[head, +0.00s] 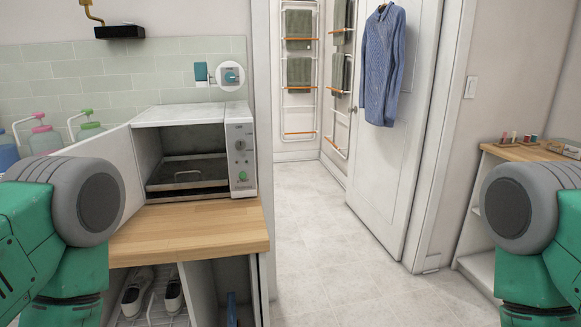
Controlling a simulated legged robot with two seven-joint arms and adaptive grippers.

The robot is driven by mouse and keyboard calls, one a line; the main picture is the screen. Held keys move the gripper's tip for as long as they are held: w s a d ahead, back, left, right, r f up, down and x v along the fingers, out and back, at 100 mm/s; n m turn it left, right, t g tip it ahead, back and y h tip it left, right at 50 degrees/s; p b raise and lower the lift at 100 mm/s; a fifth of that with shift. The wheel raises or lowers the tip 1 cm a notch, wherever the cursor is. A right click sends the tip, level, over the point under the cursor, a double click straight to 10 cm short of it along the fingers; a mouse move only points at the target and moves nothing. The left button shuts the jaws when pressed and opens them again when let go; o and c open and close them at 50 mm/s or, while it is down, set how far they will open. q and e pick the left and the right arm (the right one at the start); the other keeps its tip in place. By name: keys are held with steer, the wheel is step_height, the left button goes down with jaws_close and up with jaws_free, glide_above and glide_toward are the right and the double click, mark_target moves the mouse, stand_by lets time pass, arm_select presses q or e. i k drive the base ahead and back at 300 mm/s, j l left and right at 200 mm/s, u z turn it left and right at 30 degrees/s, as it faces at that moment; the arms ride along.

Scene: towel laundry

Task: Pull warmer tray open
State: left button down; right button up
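The towel warmer (194,114) is a white box on the wooden counter. Its door (101,160) is swung open to the left, partly behind my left arm. Inside, a dark tray (189,171) with a light handle (188,174) on its front sits within the cavity. The control panel (241,160) with a green button is on the right side of the front. My arms show at the left and right edges of the head view, but neither gripper is in view. Nothing of mine is seen touching the tray.
The wooden counter (190,240) has bare room in front of the warmer. Pump bottles (44,137) stand left behind the door. Shoes (137,294) sit on a shelf below. A wooden-topped cabinet (520,152) stands at the right. The floor (330,240) between is clear.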

mark_target(209, 169)
steer(key=j+z, duration=0.25)
steer(key=j, duration=1.45)
steer(key=j+z, duration=0.3)
steer(key=j, duration=1.4)
